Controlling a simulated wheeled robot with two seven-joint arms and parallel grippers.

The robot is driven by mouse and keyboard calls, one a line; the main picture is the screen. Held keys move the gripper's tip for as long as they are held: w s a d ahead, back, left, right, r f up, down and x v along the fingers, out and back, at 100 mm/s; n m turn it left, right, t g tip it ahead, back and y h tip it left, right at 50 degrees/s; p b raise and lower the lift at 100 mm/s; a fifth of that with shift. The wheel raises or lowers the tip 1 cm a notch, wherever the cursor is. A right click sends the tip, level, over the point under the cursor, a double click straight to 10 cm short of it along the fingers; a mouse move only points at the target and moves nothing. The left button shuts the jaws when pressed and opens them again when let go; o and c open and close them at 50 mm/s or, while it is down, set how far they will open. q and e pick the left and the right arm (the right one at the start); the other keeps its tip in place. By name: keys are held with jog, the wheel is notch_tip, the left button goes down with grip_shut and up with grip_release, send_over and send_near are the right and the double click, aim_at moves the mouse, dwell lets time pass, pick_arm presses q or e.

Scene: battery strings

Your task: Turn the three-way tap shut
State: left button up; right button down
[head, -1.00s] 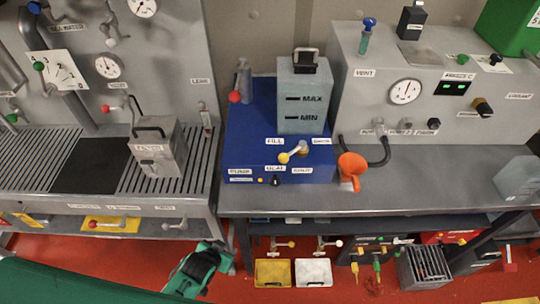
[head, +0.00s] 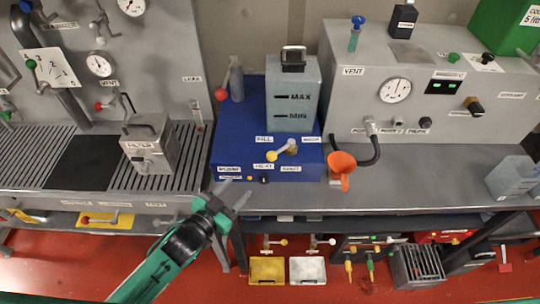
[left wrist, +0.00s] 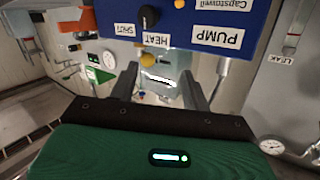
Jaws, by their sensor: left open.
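The three-way tap (head: 291,147) is a brass body on the sloping front of a blue unit (head: 227,148). Its lever points left and slightly down, ending in a yellow knob (head: 272,155). The FILL label is above left, a partly legible label is at upper right, and the SHUT label (head: 290,169) is below. My left gripper (head: 235,191) is open and empty, in front of and below the unit's left front corner, apart from the tap. My right gripper is out of view.
A grey tank (head: 292,98) stands on the unit behind the tap. A red-knobbed lever (head: 221,94) rises at the back left. A slatted bench with a filter box (head: 148,146) lies left.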

aim_at(268, 159)
pick_arm(q)
jog(key=w+d+p, duration=0.1)
jog(key=w+d, duration=0.2)
jog(key=w+d+r+m+h+p, duration=0.1)
jog(key=w+d, duration=0.2)
jog(key=w+d+r+h+p, duration=0.1)
jog(key=w+d+p, duration=0.1)
jog(key=w+d, duration=0.1)
jog(key=shift+w+r, duration=0.1)
jog(key=shift+w, duration=0.15)
jog(key=shift+w+d+m, duration=0.3)
jog(key=shift+w+d, duration=0.15)
jog(key=shift+w, duration=0.05)
jog(key=shift+c, duration=0.2)
grip_shut()
